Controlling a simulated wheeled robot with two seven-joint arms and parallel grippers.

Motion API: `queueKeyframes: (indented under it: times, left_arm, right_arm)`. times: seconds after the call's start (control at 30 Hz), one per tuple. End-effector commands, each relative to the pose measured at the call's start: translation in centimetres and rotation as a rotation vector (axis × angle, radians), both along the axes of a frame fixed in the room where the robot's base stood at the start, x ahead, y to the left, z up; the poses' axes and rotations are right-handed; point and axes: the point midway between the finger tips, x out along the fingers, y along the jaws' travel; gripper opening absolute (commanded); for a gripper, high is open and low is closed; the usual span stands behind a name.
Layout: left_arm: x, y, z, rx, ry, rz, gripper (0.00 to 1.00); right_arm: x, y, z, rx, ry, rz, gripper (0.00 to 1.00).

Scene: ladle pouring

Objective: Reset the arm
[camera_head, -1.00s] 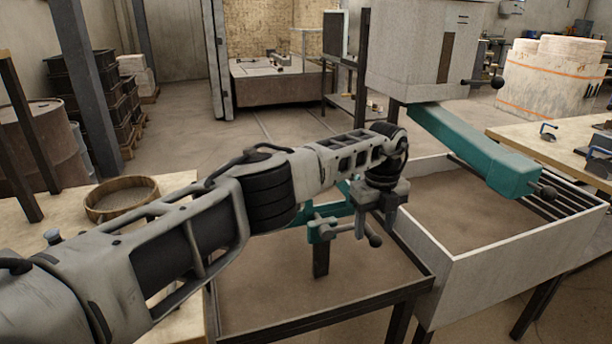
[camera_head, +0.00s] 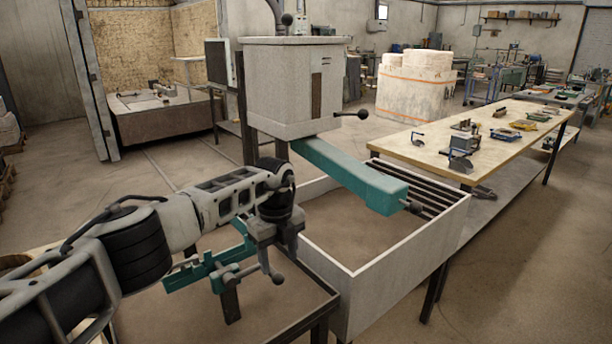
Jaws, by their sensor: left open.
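My left arm comes in from the lower left. My left gripper (camera_head: 277,254) points down over the edge between a low dark-framed tray table (camera_head: 270,317) and a light grey open box (camera_head: 385,262). It is open, with nothing seen between its fingers. A teal fixture with grey knobs (camera_head: 208,268) stands just left of it over the tray table and is partly hidden by it; I cannot tell whether they touch. My right gripper is out of view. No ladle can be made out.
A grey furnace-like box (camera_head: 285,92) with a side handle stands behind the gripper. A teal trough (camera_head: 352,178) slopes from it over the grey box. A workbench with tools (camera_head: 490,138) stands at the right. Open floor (camera_head: 530,260) lies at the lower right.

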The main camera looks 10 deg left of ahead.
Motion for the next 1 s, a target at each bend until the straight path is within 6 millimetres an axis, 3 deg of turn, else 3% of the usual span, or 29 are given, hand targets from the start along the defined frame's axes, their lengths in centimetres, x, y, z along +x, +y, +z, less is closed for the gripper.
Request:
queueKeyframes:
  times: [0.07, 0.17, 0.33, 0.43, 0.5, 0.57, 0.67, 0.77, 0.87, 1.0]
  left_arm:
    - [-0.6, -1.4, -1.3, -0.047, 0.010, -0.027, 0.55]
    - [-2.2, -5.1, -4.0, -0.177, 0.026, -0.092, 0.55]
    - [-7.6, -15.5, -8.5, -0.596, 0.040, -0.201, 0.55]
    - [-11.7, -22.0, -9.0, -0.929, 0.013, -0.185, 0.55]
    - [-14.0, -25.3, -7.9, -1.168, -0.032, -0.102, 0.55]
    - [-15.2, -26.8, -6.7, -1.343, -0.082, 0.011, 0.55]
    - [-15.9, -26.6, -5.2, -1.558, -0.181, 0.272, 0.55]
    - [-15.9, -23.6, -5.2, -1.663, -0.282, 0.599, 0.55]
    - [-16.7, -18.8, -7.1, -1.653, -0.360, 0.954, 0.55]
    - [-20.4, -11.0, -11.8, -1.479, -0.405, 1.413, 0.55]
  right_arm:
    - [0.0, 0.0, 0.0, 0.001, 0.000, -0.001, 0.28]
    - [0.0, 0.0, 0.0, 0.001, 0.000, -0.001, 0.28]
    - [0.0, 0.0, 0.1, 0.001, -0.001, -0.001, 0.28]
    - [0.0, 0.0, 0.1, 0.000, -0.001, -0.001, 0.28]
    - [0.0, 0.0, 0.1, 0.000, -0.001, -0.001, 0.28]
    - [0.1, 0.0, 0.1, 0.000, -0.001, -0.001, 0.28]
    - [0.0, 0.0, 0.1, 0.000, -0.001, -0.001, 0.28]
    - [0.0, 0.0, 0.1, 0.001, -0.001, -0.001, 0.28]
    - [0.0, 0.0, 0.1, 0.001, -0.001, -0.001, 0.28]
    - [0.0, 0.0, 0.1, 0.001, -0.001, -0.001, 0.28]
